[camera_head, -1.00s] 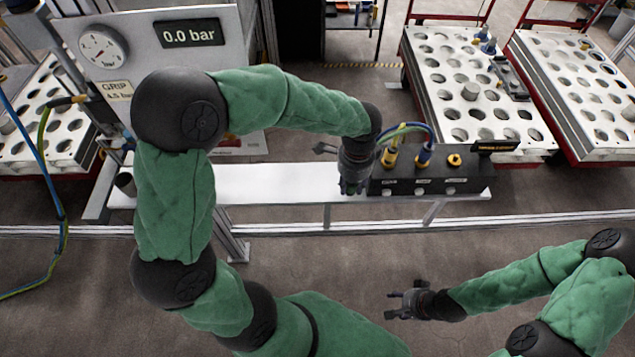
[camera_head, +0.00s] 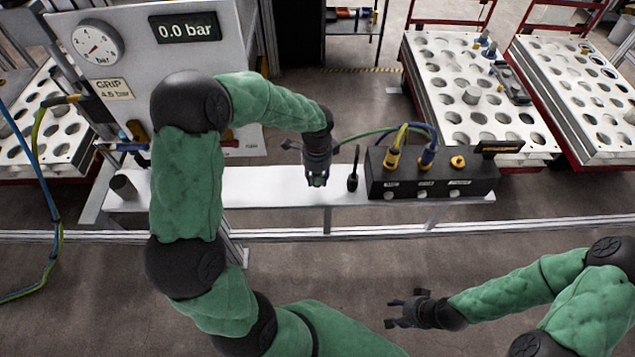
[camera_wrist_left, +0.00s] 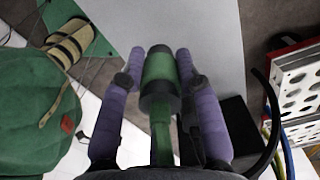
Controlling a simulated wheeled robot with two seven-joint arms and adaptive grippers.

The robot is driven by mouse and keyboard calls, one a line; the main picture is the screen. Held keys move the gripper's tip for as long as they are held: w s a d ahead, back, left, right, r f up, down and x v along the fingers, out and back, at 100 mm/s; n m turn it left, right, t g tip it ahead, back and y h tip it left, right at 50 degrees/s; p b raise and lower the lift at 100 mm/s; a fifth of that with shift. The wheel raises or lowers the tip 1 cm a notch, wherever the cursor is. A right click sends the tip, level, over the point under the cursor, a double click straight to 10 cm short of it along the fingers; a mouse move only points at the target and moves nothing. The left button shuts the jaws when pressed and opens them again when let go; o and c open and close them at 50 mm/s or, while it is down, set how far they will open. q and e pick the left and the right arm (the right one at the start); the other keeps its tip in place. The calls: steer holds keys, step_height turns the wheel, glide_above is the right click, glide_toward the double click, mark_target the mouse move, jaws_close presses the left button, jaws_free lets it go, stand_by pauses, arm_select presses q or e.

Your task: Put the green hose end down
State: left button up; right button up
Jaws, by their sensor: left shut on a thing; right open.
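My left gripper (camera_head: 318,181) is shut on the green hose end (camera_wrist_left: 160,75), a green cylinder with dark bands that sits between the two purple fingers in the left wrist view. In the head view only a small green tip shows, over the white bench (camera_head: 265,187). The green hose runs from the gripper to the right, toward the black port block (camera_head: 385,184). I cannot tell whether the hose end touches the bench. My right gripper (camera_head: 392,312) is open and empty, low at the right, away from the bench.
The block carries a yellow plug (camera_head: 392,158), a blue plug (camera_head: 427,156) and a yellow fitting (camera_head: 458,162). A slim black upright object (camera_head: 353,172) stands between gripper and block. A dark cup (camera_head: 123,186) is at the bench's left end. The gauge panel reads 0.0 bar.

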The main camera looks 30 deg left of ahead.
mark_target(317, 190)
arm_select(q)
steer(key=shift+f, duration=1.4)
steer(key=shift+f, duration=0.1)
steer(key=shift+f+b, duration=0.1)
steer(key=shift+b, duration=0.25)
steer(key=o, duration=1.1)
steer(key=shift+o, duration=0.2)
step_height(317, 190, up, 12)
steer(key=p, duration=0.3)
steer(key=shift+r, duration=0.2)
